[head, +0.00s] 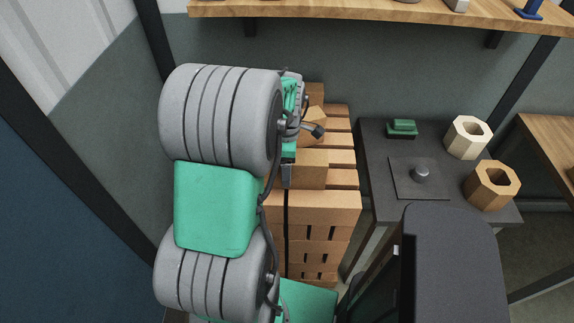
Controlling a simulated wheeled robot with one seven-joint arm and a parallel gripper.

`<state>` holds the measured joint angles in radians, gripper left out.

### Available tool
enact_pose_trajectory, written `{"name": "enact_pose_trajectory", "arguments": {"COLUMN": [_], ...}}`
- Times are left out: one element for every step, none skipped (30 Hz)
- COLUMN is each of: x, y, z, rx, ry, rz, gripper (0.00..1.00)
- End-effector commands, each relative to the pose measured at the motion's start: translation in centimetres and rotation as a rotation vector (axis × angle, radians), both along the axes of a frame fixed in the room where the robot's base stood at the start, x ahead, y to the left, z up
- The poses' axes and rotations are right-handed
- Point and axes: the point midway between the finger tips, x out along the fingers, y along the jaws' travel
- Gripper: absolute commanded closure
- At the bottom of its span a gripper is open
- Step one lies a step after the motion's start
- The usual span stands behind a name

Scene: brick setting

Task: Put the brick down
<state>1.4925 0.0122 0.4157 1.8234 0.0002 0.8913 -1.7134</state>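A stack of orange-tan bricks (318,212) stands in the middle of the head view, with more bricks (340,142) laid behind its front face. My arm, grey and green, covers the left side of the stack. My gripper (288,172) is at the arm's far end, over the left part of the stack and mostly hidden by the arm. An orange-tan brick (316,117) shows partly beside the gripper, turned at an angle to the others. I cannot tell whether the gripper holds it or it rests on the stack. The fingers are too hidden to judge.
A dark table (375,150) right of the stack holds a green block (402,128), a plate with a grey knob (420,174), a cream hexagonal ring (466,145) and a tan one (478,190). A wooden shelf (380,12) runs above. A wooden table (550,135) is at right.

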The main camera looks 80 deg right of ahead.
Motion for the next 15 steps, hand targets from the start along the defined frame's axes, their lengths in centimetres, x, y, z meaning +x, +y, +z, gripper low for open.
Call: {"name": "enact_pose_trajectory", "arguments": {"x": [0.0, 0.0, 0.0, 0.0, 0.0, 0.0, 0.0, 0.0, 0.0, 0.0, 0.0, 0.0, 0.0, 0.0, 0.0], "y": [-0.1, -0.1, -0.1, -0.2, -0.2, -0.2, -0.2, -0.2, -0.2, -0.2, -0.2, -0.1, -0.1, -0.1, -0.1], "z": [0.6, 1.0, 1.8, 2.4, 3.2, 4.2, 5.0, 5.9, 7.0, 7.7, 8.4, 9.3, 9.9, 10.4, 11.0], "rx": [-0.004, -0.005, -0.005, -0.007, -0.007, -0.006, -0.007, -0.008, -0.007, -0.006, -0.006, -0.006, -0.005, -0.005, -0.003], "ry": [0.0, 0.0, 0.0, -0.001, -0.001, 0.0, -0.001, -0.001, -0.001, 0.0, 0.0, 0.0, 0.0, 0.0, -0.001], "rz": [0.0, 0.0, 0.0, 0.0, 0.0, 0.0, 0.0, 0.0, 0.0, 0.0, 0.0, 0.0, 0.0, 0.0, 0.0], "gripper": [0.2, 0.2, 0.2, 0.2, 0.2, 0.2, 0.2, 0.2, 0.2, 0.2, 0.2, 0.2, 0.2, 0.2, 0.2]}}
